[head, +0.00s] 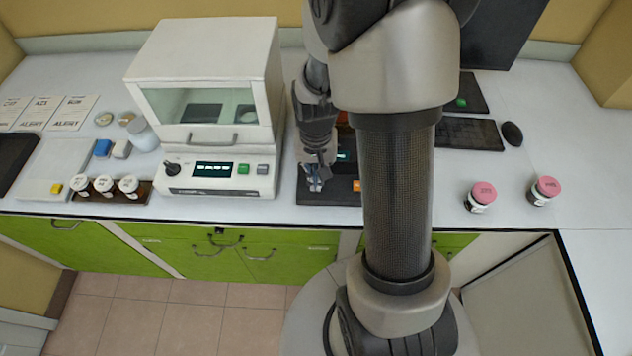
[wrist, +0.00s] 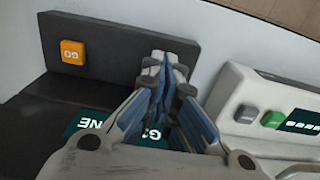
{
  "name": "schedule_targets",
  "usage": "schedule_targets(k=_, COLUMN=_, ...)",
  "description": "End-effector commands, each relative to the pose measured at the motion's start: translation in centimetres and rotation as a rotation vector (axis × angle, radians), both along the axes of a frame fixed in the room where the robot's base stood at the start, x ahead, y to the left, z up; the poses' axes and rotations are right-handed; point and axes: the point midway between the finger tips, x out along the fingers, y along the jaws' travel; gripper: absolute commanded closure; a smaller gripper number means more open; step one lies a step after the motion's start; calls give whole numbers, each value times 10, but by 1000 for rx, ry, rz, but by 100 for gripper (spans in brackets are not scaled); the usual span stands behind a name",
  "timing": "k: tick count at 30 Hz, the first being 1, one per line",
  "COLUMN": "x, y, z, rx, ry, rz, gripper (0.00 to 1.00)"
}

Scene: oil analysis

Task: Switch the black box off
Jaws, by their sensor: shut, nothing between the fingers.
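The black box (head: 343,197) stands on the white counter, right of the white oven-like machine. My arm hides much of it in the head view. In the wrist view its dark front panel (wrist: 110,45) carries an orange button marked GO (wrist: 72,52). A dark green display (wrist: 90,122) with white letters is partly covered by my fingers. My gripper (head: 315,184) is shut and empty at the left part of the box. In the wrist view the fingertips (wrist: 168,66) overlap the panel's other end, away from the orange button. I cannot tell whether they touch it, and they hide what lies behind them.
The white machine (head: 210,110) stands close on the left, with a knob, display, green button and grey button. Several small jars (head: 105,185) sit in a holder farther left. Two pink-lidded jars (head: 481,193) (head: 545,188), a keyboard (head: 468,133) and a mouse (head: 512,133) are to the right.

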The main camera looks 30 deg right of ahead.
Motion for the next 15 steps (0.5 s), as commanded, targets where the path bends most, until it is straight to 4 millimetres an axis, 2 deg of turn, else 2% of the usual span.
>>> schedule_targets(k=15, x=0, y=0, z=-3, rx=1, ry=1, rz=0, gripper=100)
